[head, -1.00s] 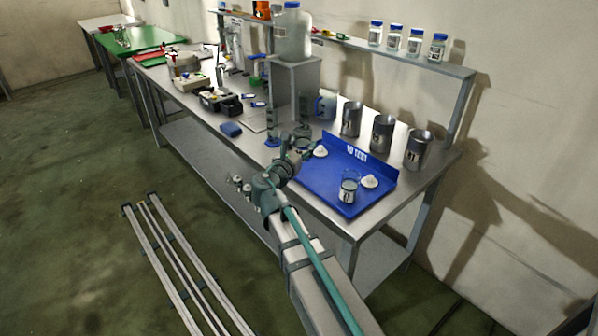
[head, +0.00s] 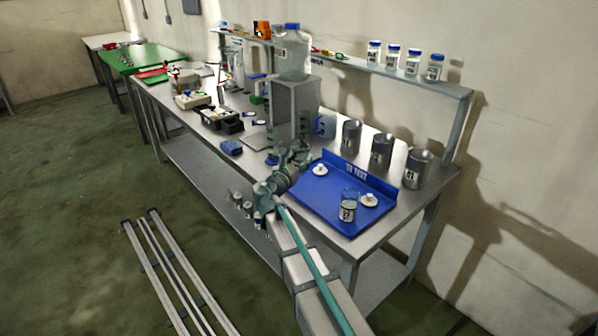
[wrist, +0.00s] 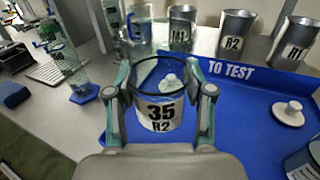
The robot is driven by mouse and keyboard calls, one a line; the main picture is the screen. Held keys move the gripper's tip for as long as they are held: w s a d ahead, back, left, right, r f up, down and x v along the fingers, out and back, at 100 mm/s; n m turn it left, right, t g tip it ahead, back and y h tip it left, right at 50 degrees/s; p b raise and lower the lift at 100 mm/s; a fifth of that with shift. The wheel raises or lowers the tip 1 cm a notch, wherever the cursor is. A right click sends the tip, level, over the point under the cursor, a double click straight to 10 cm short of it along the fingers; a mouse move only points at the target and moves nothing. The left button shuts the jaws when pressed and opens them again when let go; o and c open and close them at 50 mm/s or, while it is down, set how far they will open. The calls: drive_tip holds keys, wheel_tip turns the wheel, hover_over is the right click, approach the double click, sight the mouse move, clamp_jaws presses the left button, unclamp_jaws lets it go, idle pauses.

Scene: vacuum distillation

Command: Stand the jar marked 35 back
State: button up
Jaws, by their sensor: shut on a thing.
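The glass jar marked 35 R2 (wrist: 160,115) is upright between the two fingers of my gripper (wrist: 159,78) in the wrist view, with its label facing the camera. My gripper is shut on it. In the head view my gripper (head: 300,152) is near the left edge of the blue TO TEST tray (head: 328,197), and the held jar is hard to make out there. In the wrist view the tray (wrist: 245,92) lies behind and right of the jar. I cannot tell how high the jar is held.
Another labelled jar (head: 347,211) and two white lids (head: 320,170) (head: 369,200) are on the tray. Several metal cups (head: 382,150) stand behind it. A glass cylinder with a blue base (wrist: 72,75) stands left of the gripper.

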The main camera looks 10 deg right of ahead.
drive_tip(key=w+f, duration=0.2)
drive_tip(key=f, duration=0.1)
drive_tip(key=w+f, duration=0.2)
drive_tip(key=shift+d+p, duration=0.25)
drive_tip(key=shift+p, duration=0.1)
drive_tip(key=f, duration=0.1)
drive_tip(key=f+p, duration=0.1)
drive_tip(key=shift+w+f, duration=0.2)
drive_tip(key=shift+f, duration=0.4)
drive_tip(key=shift+f, duration=0.15)
drive_tip(key=o, duration=1.3)
drive_tip(key=shift+s+a+f, duration=0.1)
drive_tip(key=shift+s, duration=0.15)
drive_tip(key=b+v, duration=0.3)
drive_tip(key=v, duration=0.7)
drive_tip(key=shift+s, duration=0.15)
